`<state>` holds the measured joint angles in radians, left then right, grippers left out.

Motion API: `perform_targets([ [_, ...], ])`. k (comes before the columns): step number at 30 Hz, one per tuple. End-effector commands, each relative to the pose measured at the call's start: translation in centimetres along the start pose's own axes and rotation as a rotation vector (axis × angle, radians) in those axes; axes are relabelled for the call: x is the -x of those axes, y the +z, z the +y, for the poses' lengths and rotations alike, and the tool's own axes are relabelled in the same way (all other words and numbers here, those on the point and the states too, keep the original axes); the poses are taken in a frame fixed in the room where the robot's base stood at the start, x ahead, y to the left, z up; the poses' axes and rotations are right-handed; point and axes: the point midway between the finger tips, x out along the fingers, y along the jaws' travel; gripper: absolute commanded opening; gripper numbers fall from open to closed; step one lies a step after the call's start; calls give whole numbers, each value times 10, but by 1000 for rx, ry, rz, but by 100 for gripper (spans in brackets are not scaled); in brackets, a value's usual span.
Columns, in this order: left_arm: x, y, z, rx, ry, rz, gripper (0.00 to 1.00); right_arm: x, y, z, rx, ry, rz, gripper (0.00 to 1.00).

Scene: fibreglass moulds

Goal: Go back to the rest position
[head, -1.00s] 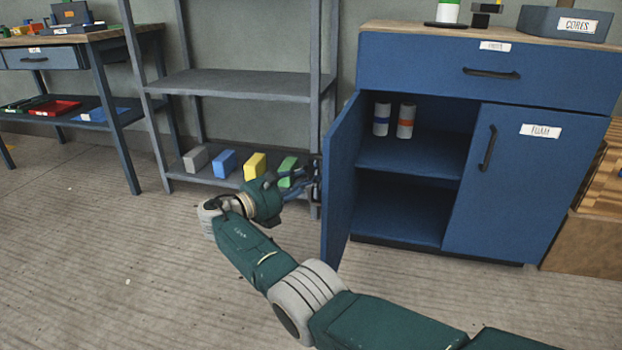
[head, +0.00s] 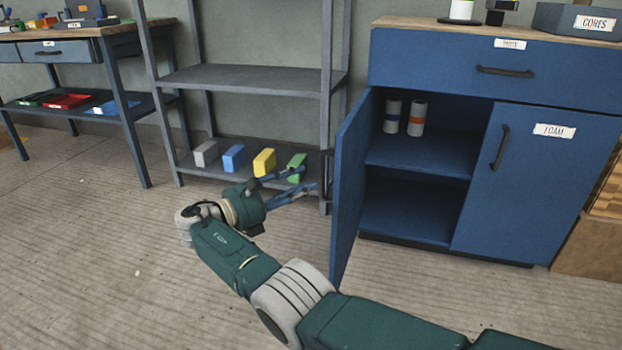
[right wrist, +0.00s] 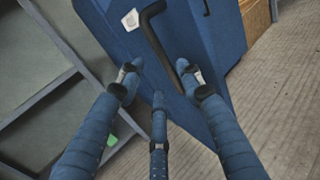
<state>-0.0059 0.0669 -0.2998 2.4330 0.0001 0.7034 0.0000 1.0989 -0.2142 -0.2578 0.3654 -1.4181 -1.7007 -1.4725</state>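My right gripper (head: 308,180) is in the head view, left of the open cabinet door (head: 350,190). In the right wrist view its fingers (right wrist: 158,85) are spread, with nothing held between them. The door's dark handle (right wrist: 158,32) is just beyond the fingertips; it also shows at the door's edge in the head view (head: 327,176). The fingers look clear of the handle, though the right finger overlaps its lower end in the wrist view. My left gripper is not in view.
The blue cabinet (head: 480,75) holds two cylinders (head: 404,117) on its upper inside shelf. Left of the door, a grey rack (head: 250,80) carries several coloured blocks (head: 264,161) on its low shelf. A workbench (head: 90,35) stands far left. The floor (head: 110,260) at left is clear.

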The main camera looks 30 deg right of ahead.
Motion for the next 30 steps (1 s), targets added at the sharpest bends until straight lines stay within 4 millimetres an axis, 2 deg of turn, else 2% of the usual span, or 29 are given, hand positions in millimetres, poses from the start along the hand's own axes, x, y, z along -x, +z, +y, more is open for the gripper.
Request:
perform_targets([
  [5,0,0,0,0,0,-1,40,9,0,0,0,1,-1,37],
  [17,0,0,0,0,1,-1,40,9,0,0,0,0,-1,37],
  [20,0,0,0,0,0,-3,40,8,-7,4,-13,19,17,37],
  [23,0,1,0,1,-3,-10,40,8,-34,20,-80,104,94,37],
  [26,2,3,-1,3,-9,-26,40,19,-82,52,-237,269,258,37],
  [28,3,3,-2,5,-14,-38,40,41,-117,79,-410,419,427,37],
  [30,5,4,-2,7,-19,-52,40,74,-137,100,-604,563,608,37],
])
